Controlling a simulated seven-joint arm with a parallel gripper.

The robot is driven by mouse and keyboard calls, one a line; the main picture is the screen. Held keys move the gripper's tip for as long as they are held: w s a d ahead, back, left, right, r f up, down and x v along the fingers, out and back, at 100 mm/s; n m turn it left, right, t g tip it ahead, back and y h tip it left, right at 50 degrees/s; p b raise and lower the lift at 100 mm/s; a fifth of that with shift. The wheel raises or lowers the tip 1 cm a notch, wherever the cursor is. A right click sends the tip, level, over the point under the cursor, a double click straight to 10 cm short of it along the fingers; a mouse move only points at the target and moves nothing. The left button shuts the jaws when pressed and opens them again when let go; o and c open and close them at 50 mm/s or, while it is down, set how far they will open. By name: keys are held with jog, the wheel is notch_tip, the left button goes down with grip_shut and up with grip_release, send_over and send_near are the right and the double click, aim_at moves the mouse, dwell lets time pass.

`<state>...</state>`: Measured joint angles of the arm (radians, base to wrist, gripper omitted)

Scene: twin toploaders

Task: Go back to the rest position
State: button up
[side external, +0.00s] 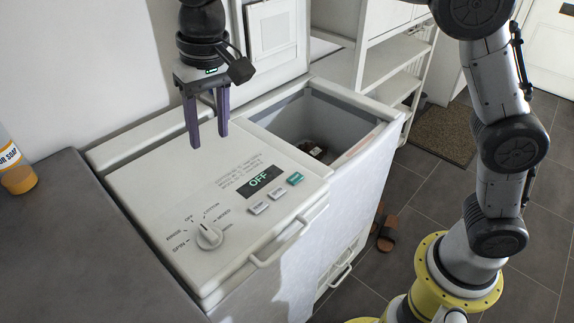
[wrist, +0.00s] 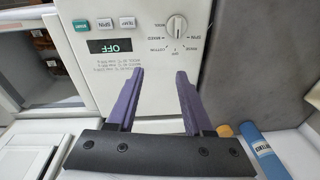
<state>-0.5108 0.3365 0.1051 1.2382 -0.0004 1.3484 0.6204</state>
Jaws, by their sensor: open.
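My gripper (side external: 208,139) is open and empty, with its purple fingers pointing down. It hangs above the white lid of the left toploader (side external: 150,185), apart from it. In the wrist view my gripper (wrist: 160,78) frames part of the same lid. The lid has a dial (side external: 209,237), a dark display reading OFF (side external: 259,181), and several buttons, one of them green (side external: 296,178). The right toploader (side external: 380,140) is open. A small dark item (side external: 313,149) lies inside it, too small to identify.
A grey counter (side external: 75,240) stands at the left with a soap bottle (side external: 14,170). The raised lid (side external: 268,35) stands behind the open tub. A white shelf (side external: 395,60) is behind. Brown sandals (side external: 384,230) and a doormat (side external: 443,135) lie on the tiled floor.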

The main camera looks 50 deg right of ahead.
jog(key=s+d+r+m+t, duration=0.1)
jog(key=s+d+r, duration=0.35)
jog(key=d, duration=0.35)
jog(key=s+d+r+m+t, duration=0.1)
jog(key=s+d+r+t, duration=0.15)
jog(key=s+d, duration=0.5)
jog(key=s+d+f+n, duration=0.3)
jog(key=s+d+f, duration=0.5)
jog(key=s, duration=0.5)
notch_tip(320, 180, down, 3)
jog(key=shift+s+r+t+h, duration=0.2)
jog(key=shift+s+t+h, duration=0.15)
jog(key=shift+t, duration=0.1)
